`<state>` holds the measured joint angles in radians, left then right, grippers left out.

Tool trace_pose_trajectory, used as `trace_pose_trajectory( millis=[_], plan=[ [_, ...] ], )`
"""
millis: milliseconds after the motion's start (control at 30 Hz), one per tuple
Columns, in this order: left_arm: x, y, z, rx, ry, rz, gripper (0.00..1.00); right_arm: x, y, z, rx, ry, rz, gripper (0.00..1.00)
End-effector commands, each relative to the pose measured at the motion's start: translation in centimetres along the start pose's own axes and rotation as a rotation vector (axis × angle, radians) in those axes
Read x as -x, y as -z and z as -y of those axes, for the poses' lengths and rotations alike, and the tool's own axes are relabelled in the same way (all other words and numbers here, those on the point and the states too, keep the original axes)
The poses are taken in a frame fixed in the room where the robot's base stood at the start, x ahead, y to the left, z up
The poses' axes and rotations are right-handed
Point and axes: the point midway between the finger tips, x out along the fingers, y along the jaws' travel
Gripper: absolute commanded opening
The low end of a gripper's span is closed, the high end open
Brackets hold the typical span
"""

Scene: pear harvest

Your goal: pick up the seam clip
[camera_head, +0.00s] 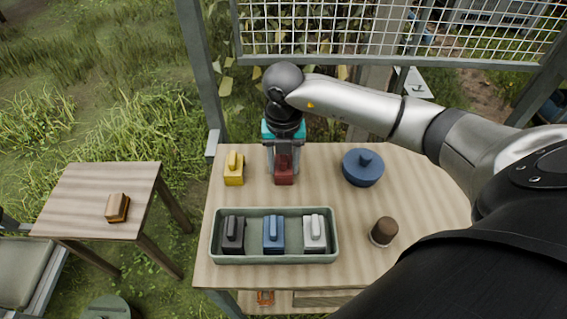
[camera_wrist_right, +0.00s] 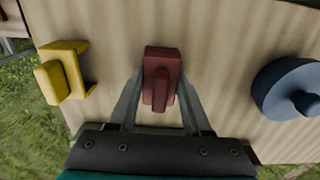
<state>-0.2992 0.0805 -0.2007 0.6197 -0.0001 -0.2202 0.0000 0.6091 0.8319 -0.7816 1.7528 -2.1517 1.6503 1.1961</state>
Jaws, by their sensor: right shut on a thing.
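A dark red clip (camera_head: 284,178) with a raised ridge is at the back of the wooden table, right of a yellow clip (camera_head: 234,170). My right gripper (camera_head: 284,160) reaches down from above and is shut on the red clip. In the right wrist view the red clip (camera_wrist_right: 161,72) sits between the two grey fingers. I cannot tell whether it still touches the tabletop. A black clip (camera_head: 233,236), a blue clip (camera_head: 273,236) and a white clip (camera_head: 315,234) stand in a row in a grey-green tray (camera_head: 275,260). My left gripper is out of view.
A round blue lidded pot (camera_head: 362,168) stands right of the red clip. A brown-topped jar (camera_head: 384,231) is right of the tray. A small side table (camera_head: 85,190) at left holds a brown block (camera_head: 118,208). A wire mesh panel (camera_head: 400,30) rises behind the table.

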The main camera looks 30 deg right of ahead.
Motion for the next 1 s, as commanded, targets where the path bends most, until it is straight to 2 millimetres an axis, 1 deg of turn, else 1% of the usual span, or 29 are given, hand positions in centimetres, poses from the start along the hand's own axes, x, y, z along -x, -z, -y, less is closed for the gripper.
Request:
trace_pose_trajectory(
  millis=[267, 367, 467, 567, 667, 900, 1000],
  plan=[
    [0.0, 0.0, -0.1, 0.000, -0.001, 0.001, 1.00, 0.2, 0.0, 0.0, 0.000, 0.000, 0.001, 0.00],
    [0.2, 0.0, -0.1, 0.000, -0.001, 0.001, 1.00, 0.7, -0.1, 0.0, -0.001, -0.001, 0.002, 0.00],
    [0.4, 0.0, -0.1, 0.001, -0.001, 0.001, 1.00, 1.8, -0.1, 0.0, 0.000, -0.001, 0.003, 0.00],
    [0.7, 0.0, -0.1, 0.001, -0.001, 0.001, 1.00, 3.5, -0.1, 0.0, 0.001, -0.002, 0.004, 0.00],
    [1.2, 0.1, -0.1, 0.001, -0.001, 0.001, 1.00, 6.1, -0.2, -0.1, 0.000, -0.003, 0.006, 0.00],
    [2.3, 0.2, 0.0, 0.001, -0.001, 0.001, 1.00, 13.3, -0.2, -0.1, 0.000, -0.004, 0.007, 0.00],
    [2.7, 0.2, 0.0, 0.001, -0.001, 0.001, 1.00, 15.7, -0.1, -0.1, 0.001, -0.003, 0.005, 0.00]
  ],
)
